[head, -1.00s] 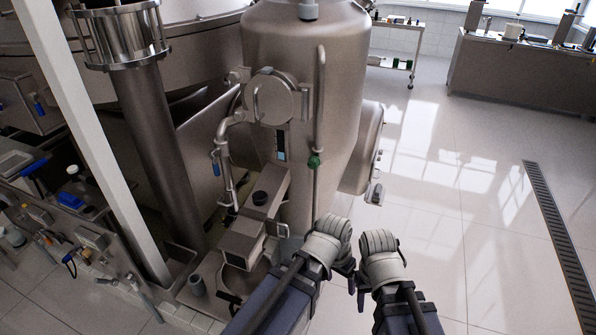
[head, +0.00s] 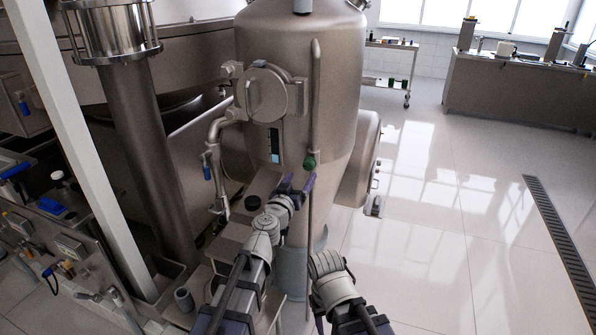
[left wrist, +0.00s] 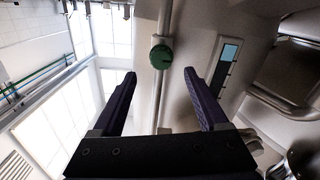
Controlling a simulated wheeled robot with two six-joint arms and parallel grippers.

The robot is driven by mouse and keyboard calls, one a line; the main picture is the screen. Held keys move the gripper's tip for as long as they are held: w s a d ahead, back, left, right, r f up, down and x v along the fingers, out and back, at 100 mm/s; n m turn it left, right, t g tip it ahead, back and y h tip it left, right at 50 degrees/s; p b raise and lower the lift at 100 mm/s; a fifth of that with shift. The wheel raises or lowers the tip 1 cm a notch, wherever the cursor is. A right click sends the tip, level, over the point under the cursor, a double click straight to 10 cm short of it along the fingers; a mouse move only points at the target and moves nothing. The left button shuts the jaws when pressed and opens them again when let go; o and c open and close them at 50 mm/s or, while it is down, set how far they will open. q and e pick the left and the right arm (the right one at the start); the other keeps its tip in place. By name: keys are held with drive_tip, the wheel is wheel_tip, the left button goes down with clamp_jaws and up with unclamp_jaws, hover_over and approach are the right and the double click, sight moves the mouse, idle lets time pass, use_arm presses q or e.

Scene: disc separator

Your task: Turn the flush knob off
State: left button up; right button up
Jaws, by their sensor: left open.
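A green round knob (head: 309,161) sits on a thin vertical pipe on the front of the large steel tank. It also shows in the left wrist view (left wrist: 161,57), above and between my fingertips. My left gripper (head: 298,182) is open, with its two dark purple fingers just below the knob in the head view. In the left wrist view the open left gripper (left wrist: 160,76) has nothing between its fingers, and no contact with the knob is visible. My right arm is at the lower middle of the head view; its fingers cannot be made out.
The steel tank (head: 297,60) has a round hatch (head: 268,95) and a small display (head: 275,150). A bent pipe with a blue handle (head: 207,173) stands left of it. A white post and a cluttered bench are at the left.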

sight(308, 166)
use_arm(q)
drive_tip(key=shift+x, duration=3.95)
drive_tip(key=shift+c, duration=0.3)
clamp_jaws()
